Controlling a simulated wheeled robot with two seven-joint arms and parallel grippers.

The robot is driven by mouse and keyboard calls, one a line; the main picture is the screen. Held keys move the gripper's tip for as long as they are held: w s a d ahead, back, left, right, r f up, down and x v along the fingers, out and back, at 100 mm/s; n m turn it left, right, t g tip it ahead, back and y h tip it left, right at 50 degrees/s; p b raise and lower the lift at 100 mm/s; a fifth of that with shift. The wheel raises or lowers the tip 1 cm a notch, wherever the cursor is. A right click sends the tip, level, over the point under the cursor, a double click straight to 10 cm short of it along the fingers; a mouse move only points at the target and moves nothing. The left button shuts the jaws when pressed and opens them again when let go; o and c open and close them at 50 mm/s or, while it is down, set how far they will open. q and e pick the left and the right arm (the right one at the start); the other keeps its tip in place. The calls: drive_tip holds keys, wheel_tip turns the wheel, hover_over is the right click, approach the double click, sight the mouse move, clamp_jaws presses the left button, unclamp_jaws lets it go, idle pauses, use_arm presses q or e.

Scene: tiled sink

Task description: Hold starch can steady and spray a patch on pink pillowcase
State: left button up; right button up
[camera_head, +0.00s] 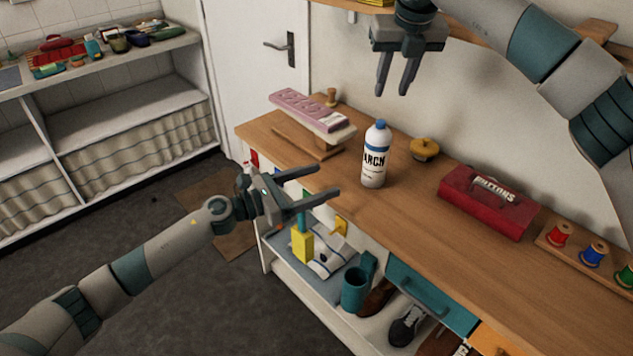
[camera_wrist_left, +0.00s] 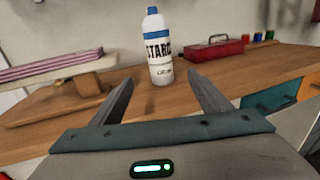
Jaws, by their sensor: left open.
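The starch can (camera_head: 375,158) is white with a blue cap and dark lettering, and stands upright on the wooden worktop. It also shows in the left wrist view (camera_wrist_left: 158,50), beyond and between my fingertips. The folded pink pillowcase (camera_head: 307,108) lies on a small raised board to the left of the can; its striped edge shows in the left wrist view (camera_wrist_left: 60,65). My left gripper (camera_head: 325,187) is open and empty, in front of the worktop edge and short of the can. My right gripper (camera_head: 393,90) is raised above the worktop behind the can, its two fingers apart and empty.
A yellow round pincushion-like object (camera_head: 424,149) and a red buttons box (camera_head: 488,203) sit right of the can. Thread spools (camera_head: 560,235) stand further right. Shelves below hold a teal mug (camera_head: 354,290) and other items. The worktop around the can is mostly clear.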

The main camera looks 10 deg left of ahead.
sight(376, 162)
use_arm(q)
drive_tip(key=x, duration=1.7)
drive_tip(key=shift+w+d, duration=0.2)
drive_tip(key=shift+c, duration=0.3)
drive_tip(key=shift+f, duration=0.1)
drive_tip(key=c, duration=1.4)
use_arm(e)
drive_tip(key=shift+c, duration=0.3)
use_arm(q)
drive_tip(key=shift+c, duration=0.2)
use_arm(e)
clamp_jaws()
